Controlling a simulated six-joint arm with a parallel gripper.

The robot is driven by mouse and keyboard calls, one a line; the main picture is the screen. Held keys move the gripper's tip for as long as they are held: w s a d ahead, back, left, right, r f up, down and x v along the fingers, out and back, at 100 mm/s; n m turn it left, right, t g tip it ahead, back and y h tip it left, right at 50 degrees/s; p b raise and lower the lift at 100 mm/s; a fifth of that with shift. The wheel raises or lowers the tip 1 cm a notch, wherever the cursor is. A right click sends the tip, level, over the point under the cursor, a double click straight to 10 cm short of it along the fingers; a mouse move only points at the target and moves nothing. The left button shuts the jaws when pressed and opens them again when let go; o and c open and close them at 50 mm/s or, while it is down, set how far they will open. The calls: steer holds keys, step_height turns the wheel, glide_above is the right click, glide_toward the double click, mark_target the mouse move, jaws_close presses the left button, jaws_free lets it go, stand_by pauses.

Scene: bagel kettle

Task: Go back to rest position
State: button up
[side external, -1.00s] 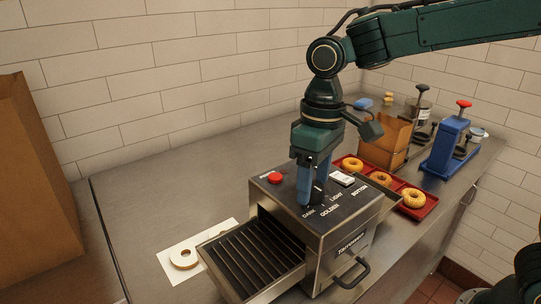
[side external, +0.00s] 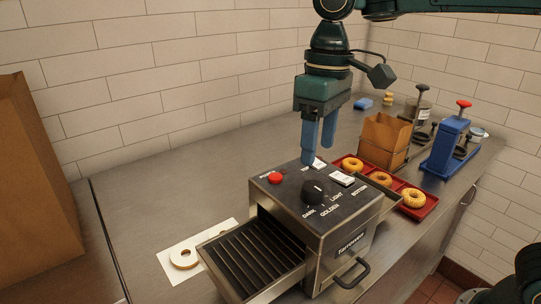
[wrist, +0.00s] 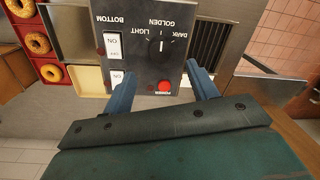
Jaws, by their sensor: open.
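My gripper (side external: 318,153) is open and empty. It points down above the back of the toaster (side external: 340,238), clear of the black dial (side external: 314,191) on the sloped control panel. In the wrist view, my two blue fingers (wrist: 163,82) stand apart, with the dial (wrist: 161,46) beyond them and the red power button (wrist: 165,87) between them. The dial is apart from both fingers. Two white switches, top (wrist: 117,79) and bottom (wrist: 114,44), show at the left there, the top one partly hidden by a finger.
A bagel half (side external: 184,255) lies on a white sheet left of the slatted conveyor (side external: 250,258). A red tray (side external: 427,209) with bagels, a cardboard box (side external: 385,141) and a blue slicer-like stand (side external: 444,150) are behind at right. A brown paper bag (side external: 32,190) stands at far left.

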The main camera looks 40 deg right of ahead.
steer(key=shift+s+d+r, duration=0.1)
steer(key=shift+s+d, duration=0.2)
steer(key=shift+d, duration=0.05)
steer(key=s+d+f+m+t, duration=0.2)
steer(key=s+d+t, duration=0.1)
steer(key=s+d, duration=0.4)
steer(key=s+d+f+m+t, duration=0.1)
steer(key=s+d+f+t, duration=0.1)
steer(key=s+d, duration=0.4)
steer(key=shift+s+d+f+m+t+h, duration=0.35)
steer(key=shift+s+f+m+t+h, duration=0.1)
steer(key=shift+s, duration=1.4)
steer(key=shift+c, duration=0.2)
